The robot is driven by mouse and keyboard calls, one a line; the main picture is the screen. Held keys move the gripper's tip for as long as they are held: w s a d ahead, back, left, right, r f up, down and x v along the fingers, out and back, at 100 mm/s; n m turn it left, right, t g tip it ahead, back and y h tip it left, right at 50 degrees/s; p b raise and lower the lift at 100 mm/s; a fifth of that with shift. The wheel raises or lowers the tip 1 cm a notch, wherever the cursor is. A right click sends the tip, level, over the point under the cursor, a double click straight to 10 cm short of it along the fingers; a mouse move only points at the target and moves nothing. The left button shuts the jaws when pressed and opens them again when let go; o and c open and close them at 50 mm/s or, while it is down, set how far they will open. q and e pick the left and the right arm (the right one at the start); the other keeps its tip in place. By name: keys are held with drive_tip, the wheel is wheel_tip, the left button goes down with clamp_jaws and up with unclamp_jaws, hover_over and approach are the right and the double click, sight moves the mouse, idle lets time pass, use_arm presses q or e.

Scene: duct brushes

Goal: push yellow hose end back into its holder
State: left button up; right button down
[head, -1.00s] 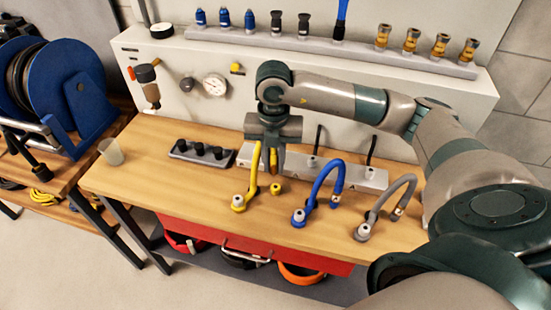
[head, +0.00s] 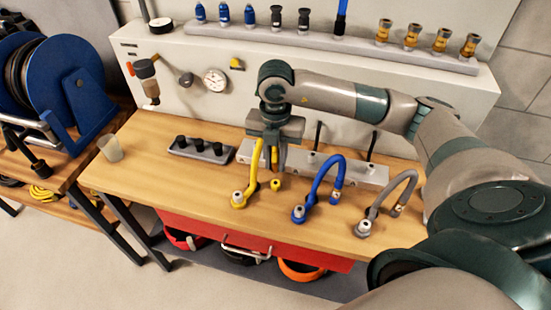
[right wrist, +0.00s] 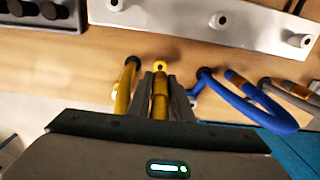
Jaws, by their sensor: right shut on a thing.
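The yellow hose (head: 254,170) rises from its fitting (head: 238,199) on the bench and arches up to my right gripper (head: 273,165). My right gripper is shut on the yellow hose end (right wrist: 159,98), which shows between its fingers in the right wrist view. The small yellow holder (head: 275,185) stands on the bench just below the fingers and also shows in the right wrist view (right wrist: 159,66). The hose end appears above the holder and apart from it. The fingers hide part of the hose end. My left gripper is not in view.
A blue hose (head: 318,185) and a grey hose (head: 385,195) stand to the right. A light grey block (head: 340,172) lies behind the fingers. A dark rack with black knobs (head: 200,152) and a cup (head: 110,149) are to the left. The bench front-left is clear.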

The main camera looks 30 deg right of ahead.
sight(276, 172)
drive_tip(key=shift+f+b, duration=1.2)
drive_tip(key=shift+f, duration=1.05)
drive_tip(key=shift+b, duration=0.45)
idle(0.7)
idle(0.3)
drive_tip(key=shift+f+b, duration=0.5)
drive_tip(key=shift+f, duration=0.05)
drive_tip(key=c, duration=1.5)
unclamp_jaws()
